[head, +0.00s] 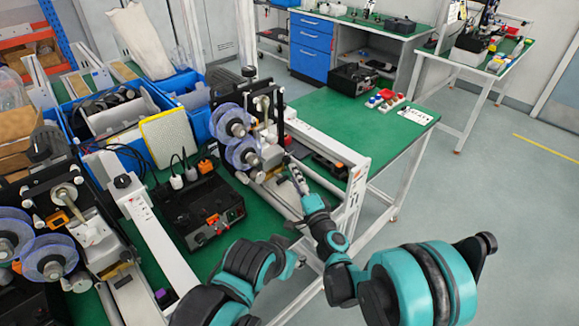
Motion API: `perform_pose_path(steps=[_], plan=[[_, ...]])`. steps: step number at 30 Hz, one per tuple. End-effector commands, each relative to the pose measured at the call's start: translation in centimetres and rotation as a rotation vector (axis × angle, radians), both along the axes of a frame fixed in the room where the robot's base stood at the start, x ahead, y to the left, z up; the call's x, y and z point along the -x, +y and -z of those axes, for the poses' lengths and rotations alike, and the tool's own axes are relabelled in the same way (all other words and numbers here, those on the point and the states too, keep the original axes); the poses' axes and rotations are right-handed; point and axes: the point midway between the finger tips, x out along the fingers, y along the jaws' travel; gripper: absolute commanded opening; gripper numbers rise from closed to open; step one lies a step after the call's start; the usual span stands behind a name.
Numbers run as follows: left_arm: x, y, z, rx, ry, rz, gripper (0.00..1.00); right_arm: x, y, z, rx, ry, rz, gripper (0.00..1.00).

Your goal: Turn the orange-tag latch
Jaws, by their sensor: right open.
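A coder machine (262,125) with clear reels (230,122) stands upright on the green bench, in the middle of the head view. My right gripper (291,168) is at the right side of this machine, close to its lower part. Its fingers are open, with nothing visible between them. I cannot tell whether they touch the machine. No orange-tagged latch is clear on this machine; the gripper and reels cover part of it. A similar machine at the lower left carries a small orange piece (58,218), but I cannot tell if it is a latch.
A black control box (203,212) with cables stands left of my right gripper. A white rail (327,148) runs along the machine's right side. Blue bins (72,117) are at the left.

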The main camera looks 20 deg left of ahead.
Motion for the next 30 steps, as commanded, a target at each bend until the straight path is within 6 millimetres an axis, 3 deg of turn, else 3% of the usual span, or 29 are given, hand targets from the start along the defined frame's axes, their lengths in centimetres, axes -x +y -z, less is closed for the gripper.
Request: perform_pose_path(steps=[9, 20, 21, 25, 26, 30], plan=[[0.0, 0.0, 1.5, 0.000, 0.000, 0.000, 0.41, -3.4, 3.5, -0.2, 0.001, -0.001, -0.001, 0.41], [0.0, 0.0, 1.6, 0.000, 0.000, 0.000, 0.41, -4.1, 4.1, -0.5, 0.001, -0.001, 0.000, 0.41], [0.0, 0.0, 1.6, 0.000, 0.000, 0.000, 0.41, -4.1, 4.1, -0.5, 0.001, -0.001, 0.000, 0.38], [0.0, 0.0, 1.6, 0.000, 0.000, 0.000, 0.41, -4.1, 4.1, -0.5, 0.001, -0.001, -0.001, 0.04], [0.0, 0.0, 1.6, 0.000, 0.000, 0.000, 0.41, -4.1, 4.1, -0.5, 0.001, -0.001, -0.001, 0.00], [0.0, 0.0, 1.6, 0.000, 0.000, 0.000, 0.41, -4.1, 4.1, -0.5, 0.001, -0.001, -0.001, 0.00]])
